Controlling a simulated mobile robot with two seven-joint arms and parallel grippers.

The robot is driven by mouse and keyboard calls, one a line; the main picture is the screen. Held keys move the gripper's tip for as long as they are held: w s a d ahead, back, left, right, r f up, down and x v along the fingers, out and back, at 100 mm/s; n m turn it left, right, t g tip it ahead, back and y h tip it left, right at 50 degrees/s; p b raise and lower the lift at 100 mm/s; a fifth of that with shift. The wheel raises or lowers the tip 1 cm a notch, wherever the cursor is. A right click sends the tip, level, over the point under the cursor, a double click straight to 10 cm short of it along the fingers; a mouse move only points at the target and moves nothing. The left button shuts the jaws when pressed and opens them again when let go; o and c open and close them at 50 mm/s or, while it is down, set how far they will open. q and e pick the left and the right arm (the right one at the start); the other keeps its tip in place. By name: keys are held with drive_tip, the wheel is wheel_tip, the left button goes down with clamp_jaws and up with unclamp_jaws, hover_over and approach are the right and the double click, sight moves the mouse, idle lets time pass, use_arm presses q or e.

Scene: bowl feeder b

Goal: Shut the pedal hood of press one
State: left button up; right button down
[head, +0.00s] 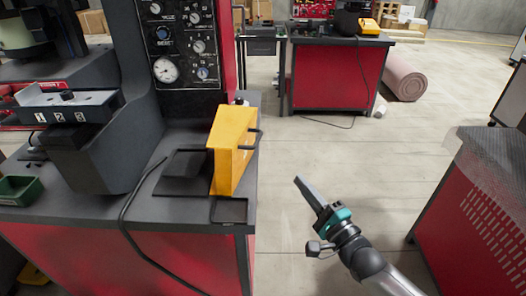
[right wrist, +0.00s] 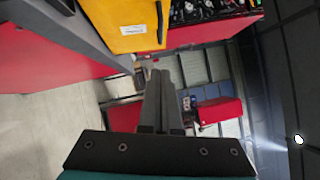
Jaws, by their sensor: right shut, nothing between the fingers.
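The yellow pedal hood (head: 232,150) stands raised on edge at the right front corner of the press table (head: 150,215). A black handle (head: 248,146) sits on its right side. The dark pedal plate (head: 183,172) lies uncovered to its left. My right gripper (head: 308,190) is shut and empty, in the air to the right of the table and apart from the hood. In the right wrist view the hood (right wrist: 120,22) is at the top, beyond the shut fingers (right wrist: 158,100). My left gripper is not in view.
The black press column with gauges (head: 180,50) stands behind the hood. A green bin (head: 20,190) and a black cable (head: 130,205) are on the left. Another red cabinet (head: 475,200) is at the right. Floor between the cabinets is clear.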

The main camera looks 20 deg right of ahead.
sight(238, 150)
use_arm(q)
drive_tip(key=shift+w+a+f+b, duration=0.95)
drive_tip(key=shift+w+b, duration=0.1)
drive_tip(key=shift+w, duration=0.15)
use_arm(e)
drive_tip(key=a+x, duration=0.2)
drive_tip(key=x, duration=1)
drive_tip(key=shift+s+a+r, duration=0.2)
drive_tip(key=shift+a+r, duration=0.05)
drive_tip(key=shift+a, duration=0.15)
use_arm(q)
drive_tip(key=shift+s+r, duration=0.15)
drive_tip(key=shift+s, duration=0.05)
use_arm(e)
drive_tip(key=shift+r, duration=0.1)
